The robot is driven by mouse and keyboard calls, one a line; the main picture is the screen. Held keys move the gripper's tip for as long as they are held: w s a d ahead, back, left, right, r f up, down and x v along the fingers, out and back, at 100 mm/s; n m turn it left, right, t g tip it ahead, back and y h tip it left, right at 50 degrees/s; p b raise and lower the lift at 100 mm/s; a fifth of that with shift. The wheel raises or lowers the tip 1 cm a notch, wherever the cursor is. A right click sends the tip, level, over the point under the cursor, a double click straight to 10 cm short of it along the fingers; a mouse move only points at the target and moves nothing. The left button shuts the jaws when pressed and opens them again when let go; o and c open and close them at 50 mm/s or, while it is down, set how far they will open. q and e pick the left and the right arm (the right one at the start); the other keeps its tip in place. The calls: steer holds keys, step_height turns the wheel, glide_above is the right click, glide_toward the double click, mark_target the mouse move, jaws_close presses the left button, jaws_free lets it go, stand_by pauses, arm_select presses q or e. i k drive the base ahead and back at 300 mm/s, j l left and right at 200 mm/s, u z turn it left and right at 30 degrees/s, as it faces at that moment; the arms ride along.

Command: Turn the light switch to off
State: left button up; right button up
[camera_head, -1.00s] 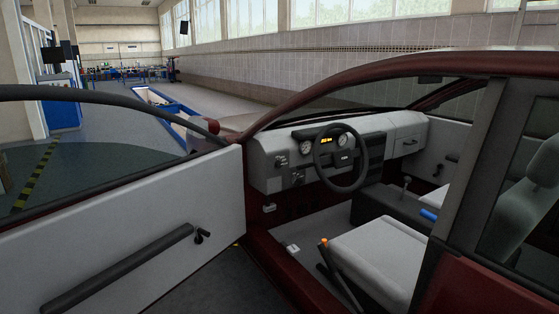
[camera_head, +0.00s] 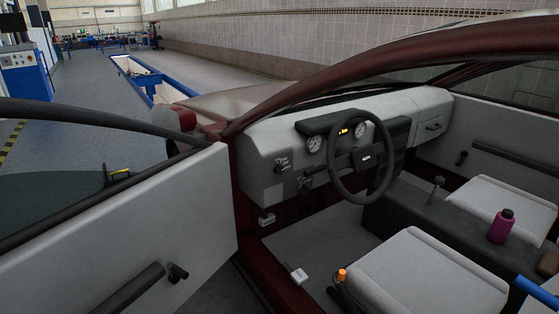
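Small dark controls with labels sit on the grey dashboard (camera_head: 262,145), left of the steering wheel (camera_head: 334,172). One is an upper knob (camera_head: 282,164) and another is a lower control (camera_head: 303,183). I cannot tell which of them is the light switch, or its setting.
The open car door (camera_head: 150,232) stands at the left, with the doorway open beside it. The driver's seat (camera_head: 430,280), an orange-tipped lever (camera_head: 342,275), a gear lever (camera_head: 437,187) and a purple bottle (camera_head: 501,226) are inside. A red door frame (camera_head: 236,190) borders the dashboard.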

mark_target(278, 169)
steer(key=i+j+z, duration=0.1)
steer(key=i+z, duration=0.25)
steer(key=i+j+z, duration=0.15)
steer(key=i+z, duration=0.25)
steer(key=k, duration=0.1)
